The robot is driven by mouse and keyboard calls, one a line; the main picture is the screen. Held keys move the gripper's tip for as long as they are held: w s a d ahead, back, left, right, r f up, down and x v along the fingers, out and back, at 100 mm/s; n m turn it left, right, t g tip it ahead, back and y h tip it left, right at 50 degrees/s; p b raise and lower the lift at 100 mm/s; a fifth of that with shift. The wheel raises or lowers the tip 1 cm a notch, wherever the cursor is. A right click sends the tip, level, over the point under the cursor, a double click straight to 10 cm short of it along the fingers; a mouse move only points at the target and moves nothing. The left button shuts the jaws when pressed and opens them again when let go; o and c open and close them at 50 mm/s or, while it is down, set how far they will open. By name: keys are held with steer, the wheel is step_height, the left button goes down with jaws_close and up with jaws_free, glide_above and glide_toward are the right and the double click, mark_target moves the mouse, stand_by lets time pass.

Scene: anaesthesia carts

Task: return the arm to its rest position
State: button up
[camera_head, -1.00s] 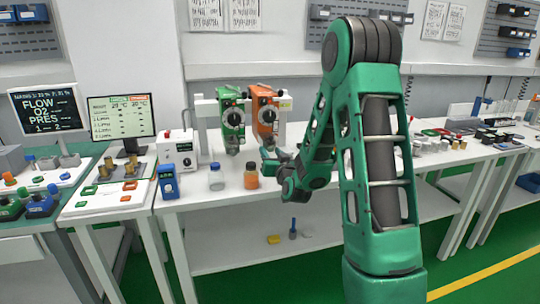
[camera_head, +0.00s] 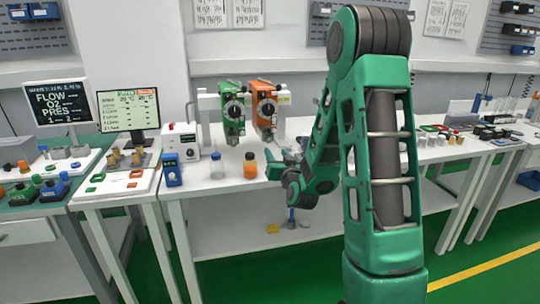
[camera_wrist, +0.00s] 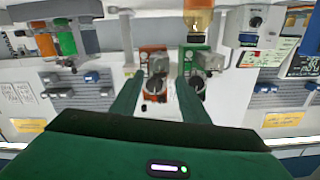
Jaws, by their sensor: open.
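My green arm stands bent in the right half of the head view, with its elbow raised high. My gripper (camera_head: 275,164) is near the front of the white table, just right of the orange-filled bottle (camera_head: 250,166). In the wrist view my gripper (camera_wrist: 160,88) shows two green fingers spread apart, with nothing between them. The green vaporizer (camera_head: 232,113) and orange vaporizer (camera_head: 266,108) hang on a white stand behind the gripper. In the wrist view, the orange vaporizer (camera_wrist: 153,88) and green vaporizer (camera_wrist: 196,80) appear beyond the fingers.
A clear bottle with a blue cap (camera_head: 217,166), a blue device (camera_head: 171,170) and a white box (camera_head: 182,141) stand left of the gripper. Two monitors (camera_head: 128,110) are farther left. Small parts (camera_head: 455,137) crowd the right-hand table. The green floor in front is open.

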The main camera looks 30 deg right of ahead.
steer(key=shift+s+a, duration=0.4)
stand_by(0.3)
steer(key=s+a+f+g+y, duration=0.1)
steer(key=s+a+g+y, duration=0.2)
steer(key=s+g, duration=0.5)
steer(key=s+a+f+g+y, duration=0.1)
steer(key=s+a+g, duration=0.3)
steer(key=s, duration=2.9)
steer(key=g+y, duration=0.1)
steer(key=g, duration=0.4)
steer(key=shift+f+m+y, duration=0.15)
steer(key=shift+m+y, duration=0.25)
